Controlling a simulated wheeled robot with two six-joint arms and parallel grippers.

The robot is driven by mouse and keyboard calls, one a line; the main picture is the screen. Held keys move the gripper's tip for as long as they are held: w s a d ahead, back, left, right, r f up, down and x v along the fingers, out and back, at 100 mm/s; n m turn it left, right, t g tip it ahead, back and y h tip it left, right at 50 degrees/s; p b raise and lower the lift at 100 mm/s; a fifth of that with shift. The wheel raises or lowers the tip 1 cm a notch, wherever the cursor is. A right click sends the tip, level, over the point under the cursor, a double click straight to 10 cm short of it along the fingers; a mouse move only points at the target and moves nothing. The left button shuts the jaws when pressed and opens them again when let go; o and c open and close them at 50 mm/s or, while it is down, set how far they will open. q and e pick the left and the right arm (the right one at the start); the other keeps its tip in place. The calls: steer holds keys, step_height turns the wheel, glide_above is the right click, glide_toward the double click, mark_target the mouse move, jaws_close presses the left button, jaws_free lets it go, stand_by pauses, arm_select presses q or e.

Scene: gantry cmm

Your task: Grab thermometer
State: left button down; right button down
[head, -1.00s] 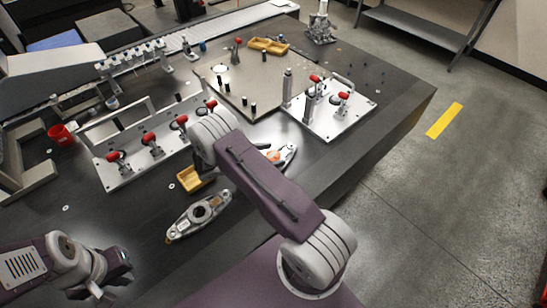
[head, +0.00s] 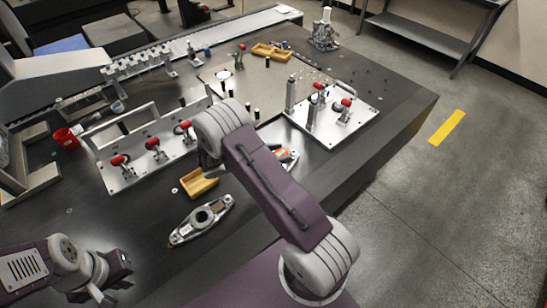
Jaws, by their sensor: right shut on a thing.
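I cannot make out the thermometer for certain. A small grey and orange item (head: 288,158) shows on the table beside my right forearm, partly covered by it, and I cannot tell what it is. My right arm reaches up over the table from the lower right. Its gripper is hidden behind the arm's own links. My left gripper (head: 118,272) is at the lower left, above the dark table, apart from the objects there. Its fingers are too unclear to show whether they are open.
A grey metal casting (head: 201,219) lies near the table's front edge beside a yellow tray (head: 199,183). A clamp fixture plate (head: 122,181) stands left, another (head: 358,119) right. A red cup (head: 67,138) is at far left. A second yellow tray (head: 271,52) lies at the back.

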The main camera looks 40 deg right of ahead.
steer(key=s+d+r, duration=0.5)
steer(key=s, duration=0.3)
steer(key=shift+d+r, duration=0.35)
steer(key=shift+r, duration=0.05)
